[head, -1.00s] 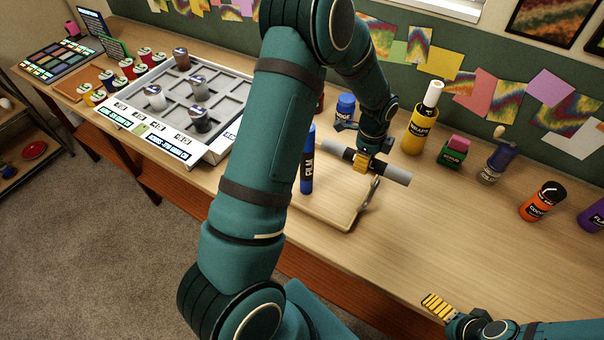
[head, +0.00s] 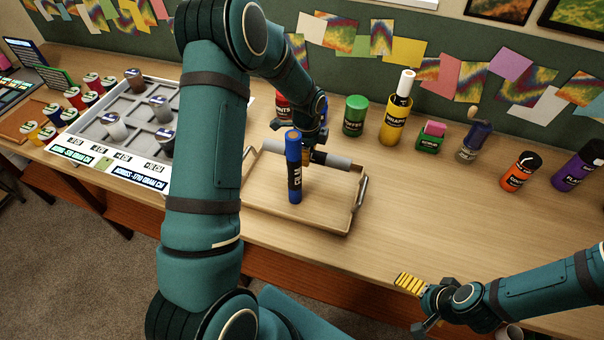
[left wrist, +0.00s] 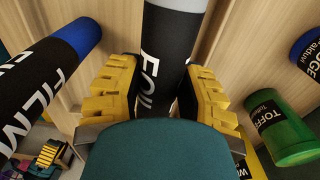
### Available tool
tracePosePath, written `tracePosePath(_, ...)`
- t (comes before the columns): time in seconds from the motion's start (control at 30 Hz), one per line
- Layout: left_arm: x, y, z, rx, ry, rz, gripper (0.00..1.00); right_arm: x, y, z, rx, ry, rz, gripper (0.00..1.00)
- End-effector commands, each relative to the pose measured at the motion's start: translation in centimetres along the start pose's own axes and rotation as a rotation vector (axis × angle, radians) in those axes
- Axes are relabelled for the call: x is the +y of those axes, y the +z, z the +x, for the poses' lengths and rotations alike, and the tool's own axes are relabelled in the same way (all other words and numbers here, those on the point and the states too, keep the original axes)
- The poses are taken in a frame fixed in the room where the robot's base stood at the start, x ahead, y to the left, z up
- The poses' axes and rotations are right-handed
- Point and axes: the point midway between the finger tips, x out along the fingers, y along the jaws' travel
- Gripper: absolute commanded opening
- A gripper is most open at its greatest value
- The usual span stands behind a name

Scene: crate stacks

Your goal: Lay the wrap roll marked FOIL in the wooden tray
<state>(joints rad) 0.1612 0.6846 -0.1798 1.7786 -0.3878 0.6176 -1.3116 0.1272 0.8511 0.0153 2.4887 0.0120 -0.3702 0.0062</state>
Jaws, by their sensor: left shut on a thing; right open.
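The wrap roll marked FOIL (head: 339,161) is grey with a black label; it also shows upside of the fingers in the left wrist view (left wrist: 160,62). My left gripper (head: 313,157) is shut around its middle and holds it level over the back part of the wooden tray (head: 330,223). I cannot tell whether the roll touches the tray. A blue and black roll marked FILM (head: 294,172) stands upright at the tray, in front of the held roll; it appears at left in the left wrist view (left wrist: 40,80). My right gripper (head: 410,284) is open and empty near the table's front edge.
Behind the tray stand a green jar (head: 354,116), a yellow bottle (head: 394,120) and other containers. A grey compartment crate (head: 122,135) with several jars is left of my left arm.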

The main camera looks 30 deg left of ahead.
Motion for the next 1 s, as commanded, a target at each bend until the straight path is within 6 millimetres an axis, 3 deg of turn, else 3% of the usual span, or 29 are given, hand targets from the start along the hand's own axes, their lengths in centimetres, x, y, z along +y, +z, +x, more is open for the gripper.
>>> tracePosePath(0.1, 0.0, 0.0, 2.0, 0.0, 0.001, 0.001, 0.0, 0.1, 0.1, 0.2, -0.002, 0.0, 0.0, 1.0)
tracePosePath(0.33, 0.0, 0.0, 3.6, 0.0, 0.0, 0.001, 0.0, 0.1, 0.2, 0.4, -0.004, -0.001, -0.001, 1.0)
tracePosePath(0.53, 0.0, 0.0, 6.3, -0.001, 0.002, 0.001, 0.0, 0.2, 0.3, 0.6, -0.007, -0.001, -0.002, 1.0)
tracePosePath(0.97, 0.0, 0.0, 7.0, 0.0, -0.001, 0.001, 0.0, 0.4, 0.5, 1.0, -0.009, -0.001, -0.003, 1.0)
tracePosePath(1.0, 0.0, 0.0, 7.0, 0.0, -0.001, 0.001, 0.51, 0.3, 0.5, 0.9, -0.01, -0.001, -0.003, 1.0)
